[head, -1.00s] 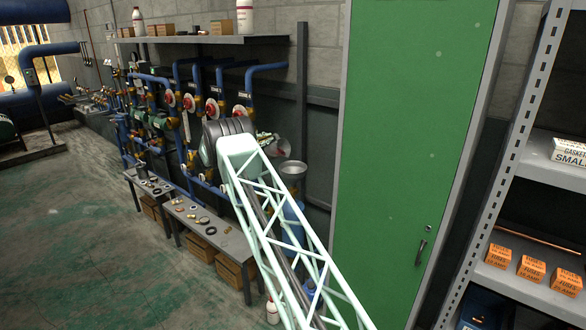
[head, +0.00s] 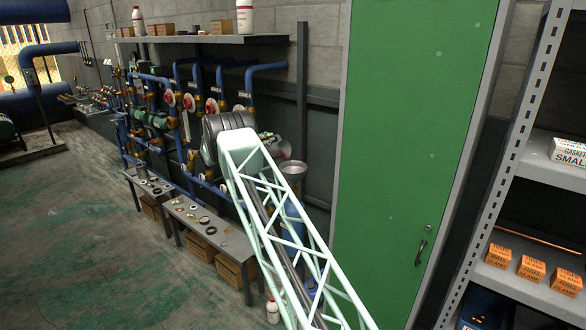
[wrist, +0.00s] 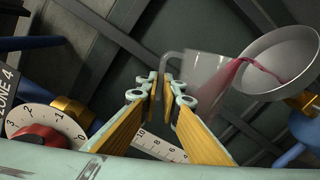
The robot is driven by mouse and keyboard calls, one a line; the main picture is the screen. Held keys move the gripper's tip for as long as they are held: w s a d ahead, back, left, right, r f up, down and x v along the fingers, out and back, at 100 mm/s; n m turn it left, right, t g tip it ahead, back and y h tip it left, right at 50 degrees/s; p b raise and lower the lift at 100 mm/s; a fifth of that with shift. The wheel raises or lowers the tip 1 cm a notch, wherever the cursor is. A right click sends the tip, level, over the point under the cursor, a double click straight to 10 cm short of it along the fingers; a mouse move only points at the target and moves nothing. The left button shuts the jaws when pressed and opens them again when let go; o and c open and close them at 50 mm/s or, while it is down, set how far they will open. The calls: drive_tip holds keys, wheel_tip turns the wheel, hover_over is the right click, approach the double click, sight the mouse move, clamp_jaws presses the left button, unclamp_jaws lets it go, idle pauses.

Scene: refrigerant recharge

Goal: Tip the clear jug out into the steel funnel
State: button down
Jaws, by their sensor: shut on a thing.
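In the wrist view my gripper (wrist: 168,88) is shut on the handle of the clear jug (wrist: 196,72). The jug is tilted to the right, its mouth at the steel funnel (wrist: 270,88). Red liquid lies along the jug's lower right side, and a thin red stream runs from its lip into the funnel's bowl. In the head view the funnel (head: 293,167) stands just right of my arm, with the jug (head: 284,148) close above it. My gripper (head: 267,140) is small there and partly hidden by my arm.
A dial with a red knob (wrist: 38,143) and a numbered white scale (wrist: 158,145) lie close to my fingers. Blue pipes with valves line the wall. A low bench (head: 212,224) with small parts stands left of my arm. A green cabinet (head: 400,150) stands to the right.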

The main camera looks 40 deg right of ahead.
sight(278, 142)
drive_tip(key=shift+s+d+r+m, duration=0.1)
drive_tip(key=shift+s+r+m, duration=0.45)
drive_tip(key=shift+r+m, duration=0.1)
idle(0.5)
drive_tip(key=shift+s+d+f+m, duration=0.15)
drive_tip(key=shift+s+m, duration=0.6)
drive_tip(key=shift+s, duration=0.75)
drive_tip(key=shift+s+d+r+m+b, duration=0.2)
drive_tip(key=shift+s+r+m+b, duration=0.6)
drive_tip(key=shift+b, duration=1.35)
drive_tip(key=shift+s+f+m+b, duration=0.1)
drive_tip(key=shift+s+m+b, duration=0.25)
drive_tip(key=shift+b, duration=0.65)
